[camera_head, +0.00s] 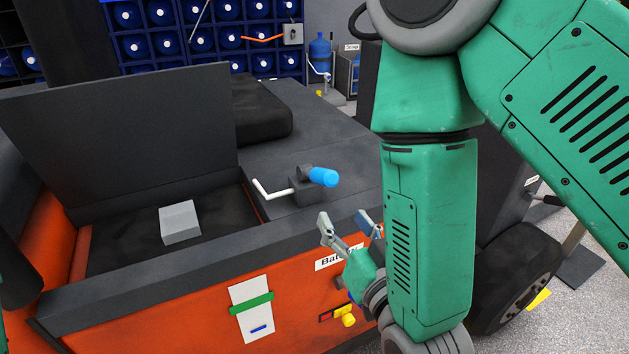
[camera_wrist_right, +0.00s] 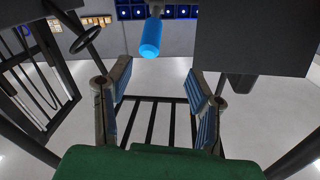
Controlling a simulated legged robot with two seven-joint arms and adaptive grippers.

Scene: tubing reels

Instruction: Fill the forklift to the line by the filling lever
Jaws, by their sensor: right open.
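The forklift (camera_head: 330,262) has an orange and dark grey body with its hatch lid standing open. The filling lever (camera_head: 323,177) has a blue cylindrical handle on a small dark block with a bent white rod. The handle also shows in the right wrist view (camera_wrist_right: 150,38), beyond the fingertips. A white gauge panel (camera_head: 238,296) on the orange side carries a green band (camera_head: 251,304) and, below it, a short blue mark (camera_head: 259,329). My right gripper (camera_head: 347,226) is open and empty, below and right of the handle, apart from it; its fingers show in the right wrist view (camera_wrist_right: 159,80). My left gripper is out of view.
A grey block (camera_head: 179,222) lies in the open compartment beside the raised lid (camera_head: 120,130). A yellow knob (camera_head: 348,320) sits low on the orange side, near my right wrist. Racks of blue containers (camera_head: 165,45) stand behind the forklift.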

